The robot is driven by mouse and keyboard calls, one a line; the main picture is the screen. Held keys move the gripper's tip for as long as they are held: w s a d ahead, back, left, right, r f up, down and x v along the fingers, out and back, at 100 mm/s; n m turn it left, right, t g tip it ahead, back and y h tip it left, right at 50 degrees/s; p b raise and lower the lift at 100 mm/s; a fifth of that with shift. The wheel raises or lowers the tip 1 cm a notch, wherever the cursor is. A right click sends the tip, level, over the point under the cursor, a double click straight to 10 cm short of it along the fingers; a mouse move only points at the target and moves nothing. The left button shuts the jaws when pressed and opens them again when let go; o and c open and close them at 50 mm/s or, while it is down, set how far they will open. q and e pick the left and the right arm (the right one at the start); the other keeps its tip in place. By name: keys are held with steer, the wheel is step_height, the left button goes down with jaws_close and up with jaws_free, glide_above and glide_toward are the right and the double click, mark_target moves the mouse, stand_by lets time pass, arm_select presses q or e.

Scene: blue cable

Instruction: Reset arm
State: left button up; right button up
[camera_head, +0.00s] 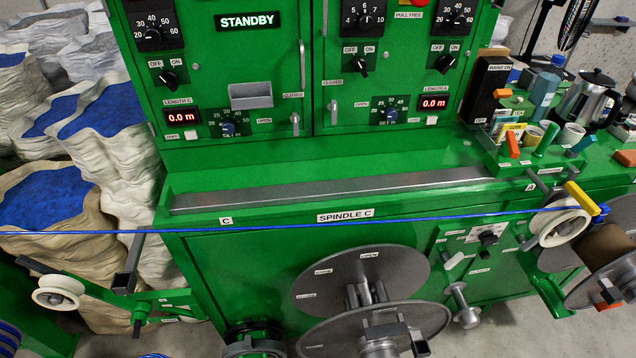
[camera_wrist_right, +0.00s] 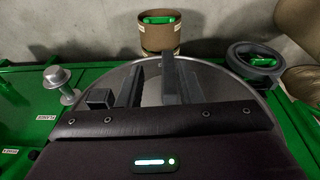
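The blue cable (camera_head: 330,221) runs taut across the head view, from the left edge to the white guide pulley (camera_head: 560,226) at right. It passes in front of the green machine (camera_head: 250,270) and above the grey Spindle C reel (camera_head: 345,275). Neither arm is recognisable in the head view. In the right wrist view, my right gripper (camera_wrist_right: 150,82) points toward a grey disc (camera_wrist_right: 152,70). Its dark fingers look apart, with the disc showing behind the gap and no held object visible. My left gripper is not in view.
A second white pulley (camera_head: 58,293) sits on a green bracket at lower left. Sacks of blue material (camera_head: 105,105) stand at left. Mugs, a kettle (camera_head: 590,98) and small items crowd the right shelf. The wrist view shows a brown drum (camera_wrist_right: 158,35) and a dark handwheel (camera_wrist_right: 262,62).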

steer(key=s+d+f, duration=0.1)
steer(key=s+f, duration=0.8)
steer(key=s+d+f+g+b, duration=0.1)
steer(key=s+d+f, duration=0.1)
steer(key=s+f, duration=0.8)
steer(key=shift+s+d+f, duration=0.15)
steer(key=shift+s+d, duration=0.1)
steer(key=shift+s, duration=0.1)
